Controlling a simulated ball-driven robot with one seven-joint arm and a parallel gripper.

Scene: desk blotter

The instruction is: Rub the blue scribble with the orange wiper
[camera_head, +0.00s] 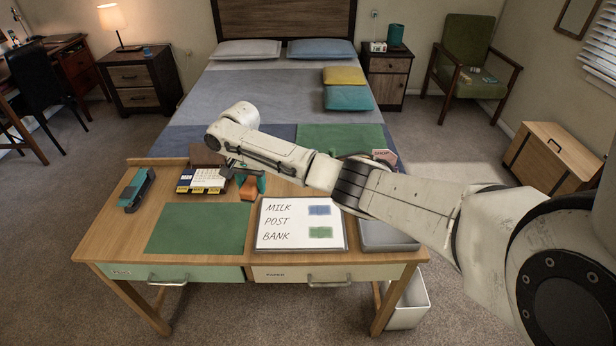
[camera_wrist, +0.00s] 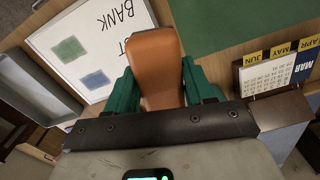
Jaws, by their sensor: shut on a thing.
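The orange wiper (camera_head: 249,188) is held in my gripper (camera_head: 250,182) above the back of the desk, just left of the whiteboard's upper left corner. In the wrist view the wiper (camera_wrist: 158,68) sits between the green fingers of my gripper (camera_wrist: 160,85), which is shut on it. The whiteboard (camera_head: 285,222) lies on the desk with the words MILK, POST and BANK. The blue scribble (camera_head: 319,210) is on its upper right, and shows in the wrist view (camera_wrist: 95,80). A green scribble (camera_head: 320,232) is below it. The wiper is apart from the blue scribble.
A green blotter (camera_head: 198,228) lies left of the whiteboard. A desk calendar (camera_head: 203,180) stands close to my gripper, and a teal stapler-like object (camera_head: 137,190) is at the far left. A grey tray (camera_head: 388,237) is right of the board. My arm passes over the desk's right back.

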